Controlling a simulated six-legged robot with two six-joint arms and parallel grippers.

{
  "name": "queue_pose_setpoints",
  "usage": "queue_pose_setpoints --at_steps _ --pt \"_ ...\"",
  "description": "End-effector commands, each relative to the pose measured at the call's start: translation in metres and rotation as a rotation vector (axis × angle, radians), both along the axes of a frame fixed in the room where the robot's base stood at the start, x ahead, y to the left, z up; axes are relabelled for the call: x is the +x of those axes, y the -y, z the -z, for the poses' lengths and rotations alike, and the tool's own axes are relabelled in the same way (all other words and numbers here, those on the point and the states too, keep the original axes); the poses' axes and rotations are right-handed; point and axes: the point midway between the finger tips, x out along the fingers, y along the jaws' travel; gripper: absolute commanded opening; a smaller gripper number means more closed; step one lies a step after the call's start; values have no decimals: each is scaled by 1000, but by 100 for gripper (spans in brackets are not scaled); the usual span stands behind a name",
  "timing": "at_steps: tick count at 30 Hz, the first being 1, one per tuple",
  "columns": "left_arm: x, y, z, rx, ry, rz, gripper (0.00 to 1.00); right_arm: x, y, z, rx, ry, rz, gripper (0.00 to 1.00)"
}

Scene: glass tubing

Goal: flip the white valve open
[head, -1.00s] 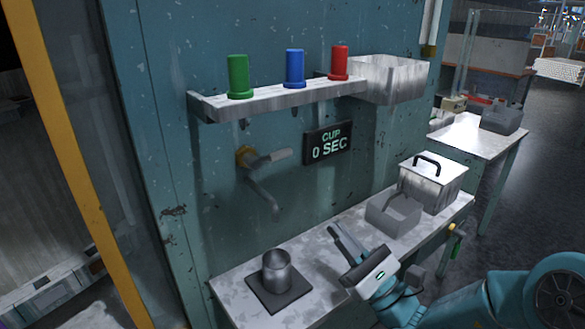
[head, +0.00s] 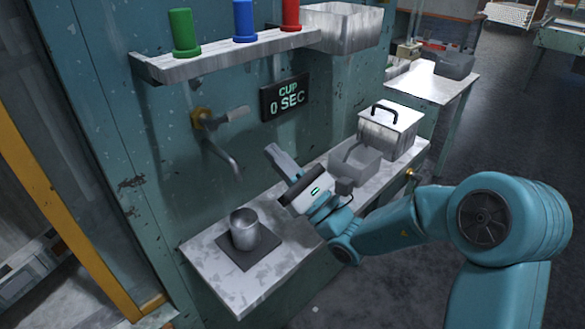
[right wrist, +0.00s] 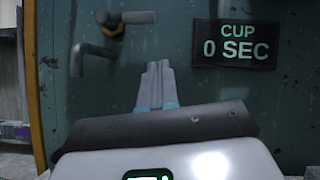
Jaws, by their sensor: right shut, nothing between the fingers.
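The valve's white lever handle (head: 235,113) sticks out to the right from a brass fitting (head: 200,119) on the teal wall. Its grey spout (head: 228,163) bends down toward a metal cup (head: 244,230) on a dark square pad (head: 250,255). In the right wrist view the handle (right wrist: 138,17) lies horizontal at the top, above and left of the fingers. My right gripper (head: 271,150) is shut and empty, apart from the handle, to its lower right in the head view. Its fingertips also show together in the right wrist view (right wrist: 158,66). My left gripper is not in view.
A shelf (head: 220,52) with green, blue and red bottles hangs above the valve. A "CUP 0 SEC" sign (head: 285,97) is on the wall right of it. A grey open bin (head: 355,165) and a lidded box (head: 390,130) stand on the counter's right end.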

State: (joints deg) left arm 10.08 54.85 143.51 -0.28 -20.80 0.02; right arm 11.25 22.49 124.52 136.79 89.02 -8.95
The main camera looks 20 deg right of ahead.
Motion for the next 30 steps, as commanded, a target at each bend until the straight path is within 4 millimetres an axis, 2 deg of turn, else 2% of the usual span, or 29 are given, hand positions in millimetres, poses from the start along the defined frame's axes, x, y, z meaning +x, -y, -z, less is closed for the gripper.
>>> queue_pose_setpoints --at_steps 1,4,7,12,30 --pt "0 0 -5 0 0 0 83 9 -6 -9 1 2 -3 0" --pt "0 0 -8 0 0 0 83 24 -14 -20 1 2 -3 0" --pt "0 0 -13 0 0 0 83 25 -17 -37 0 3 -1 0" --pt "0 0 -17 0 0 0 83 27 -21 -51 2 0 0 0" --pt "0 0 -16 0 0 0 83 28 -21 -56 -17 7 1 0"
